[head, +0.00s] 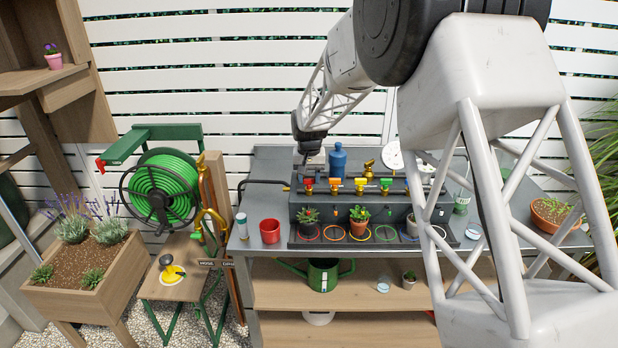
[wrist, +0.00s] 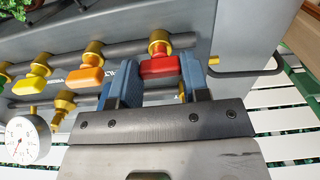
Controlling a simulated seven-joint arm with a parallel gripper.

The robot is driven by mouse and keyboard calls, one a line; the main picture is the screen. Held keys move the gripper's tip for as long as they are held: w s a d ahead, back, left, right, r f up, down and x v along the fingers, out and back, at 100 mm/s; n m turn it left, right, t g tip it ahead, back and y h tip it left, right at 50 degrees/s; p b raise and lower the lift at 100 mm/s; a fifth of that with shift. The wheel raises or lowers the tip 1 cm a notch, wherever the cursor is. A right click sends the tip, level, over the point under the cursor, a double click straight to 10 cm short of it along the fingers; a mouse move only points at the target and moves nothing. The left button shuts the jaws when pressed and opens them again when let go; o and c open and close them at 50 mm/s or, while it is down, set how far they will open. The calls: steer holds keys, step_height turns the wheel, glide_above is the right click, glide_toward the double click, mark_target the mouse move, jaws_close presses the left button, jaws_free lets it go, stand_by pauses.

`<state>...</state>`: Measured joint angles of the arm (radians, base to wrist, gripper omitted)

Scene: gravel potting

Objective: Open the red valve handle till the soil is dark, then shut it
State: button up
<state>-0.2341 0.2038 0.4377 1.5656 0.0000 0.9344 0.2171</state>
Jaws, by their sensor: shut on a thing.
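The red valve handle (head: 308,184) is leftmost in a row of coloured handles on the grey manifold box. It also shows in the wrist view (wrist: 160,67), on a brass valve body. My gripper (wrist: 161,78) has its blue fingers on either side of this handle and is shut on it. In the head view my gripper comes down from above at the left end of the box. Below the red handle a small potted succulent (head: 308,215) stands by the red ring. Its soil is too small to judge for colour.
Orange (wrist: 89,78) and yellow (wrist: 28,84) handles sit beside the red one. A pressure gauge (wrist: 27,138) is close by. A red cup (head: 270,231) and a blue bottle (head: 338,160) stand on the bench.

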stand_by(0.3)
steer(key=o, duration=0.9)
steer(key=shift+r, duration=0.1)
steer(key=shift+r, duration=3.8)
